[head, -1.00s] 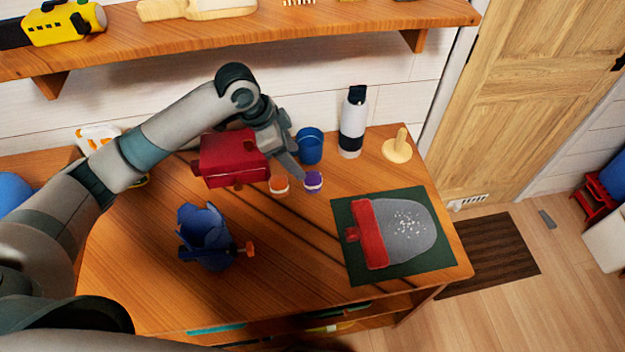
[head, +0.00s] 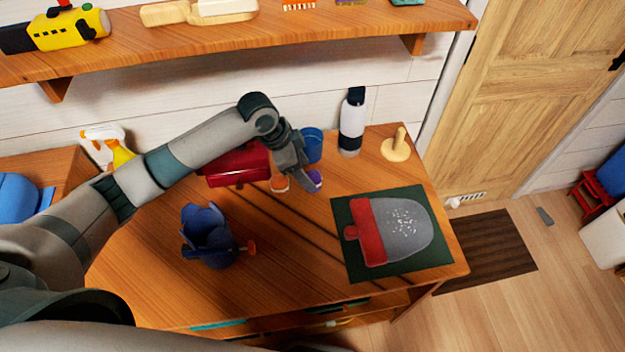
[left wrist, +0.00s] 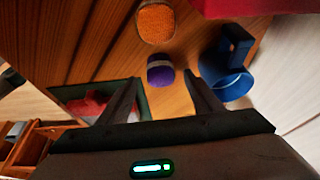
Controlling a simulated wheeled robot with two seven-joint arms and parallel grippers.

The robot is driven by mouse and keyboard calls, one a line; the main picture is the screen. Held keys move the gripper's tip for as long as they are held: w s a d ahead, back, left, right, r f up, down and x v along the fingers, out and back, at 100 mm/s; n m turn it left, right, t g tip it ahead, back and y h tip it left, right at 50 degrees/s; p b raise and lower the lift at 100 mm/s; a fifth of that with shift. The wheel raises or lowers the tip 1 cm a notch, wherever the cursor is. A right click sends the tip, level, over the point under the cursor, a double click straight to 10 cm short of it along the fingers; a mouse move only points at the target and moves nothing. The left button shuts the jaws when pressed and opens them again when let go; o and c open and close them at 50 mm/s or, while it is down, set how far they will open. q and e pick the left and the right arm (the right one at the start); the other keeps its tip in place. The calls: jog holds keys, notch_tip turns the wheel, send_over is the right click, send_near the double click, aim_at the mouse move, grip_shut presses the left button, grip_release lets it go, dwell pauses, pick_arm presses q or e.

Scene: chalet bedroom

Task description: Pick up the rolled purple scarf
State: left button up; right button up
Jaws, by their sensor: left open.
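The rolled purple scarf (head: 317,178) lies on the wooden desk (head: 290,290), partly hidden by my left gripper in the head view. In the left wrist view the purple scarf (left wrist: 160,74) shows as a small roll with a pale band, in the gap between the fingertips and apart from both. My left gripper (head: 306,186) is open and empty, pointing down over the scarf; it also shows in the left wrist view (left wrist: 162,82). How high it is above the desk is hard to tell. My right gripper is out of view.
Close by are a rolled orange item (left wrist: 156,22), a red box (head: 237,166) and a blue mug (left wrist: 222,82). A bottle (head: 352,125) and a wooden stand (head: 396,150) are behind. A dark green mat (head: 345,215) lies right; a blue holder (head: 207,235) stands left.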

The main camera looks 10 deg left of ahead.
aim_at(311, 176)
pick_arm(q)
jog(key=shift+w+d+f+p, duration=0.1)
jog(key=shift+d+f+p, duration=0.2)
jog(key=shift+f+p, duration=0.3)
jog(key=p+x, duration=0.1)
jog(key=x, duration=0.2)
jog(key=shift+r, duration=0.1)
jog(key=shift+w+d+f, duration=0.15)
jog(key=shift+f, duration=0.3)
jog(key=c, duration=1.1)
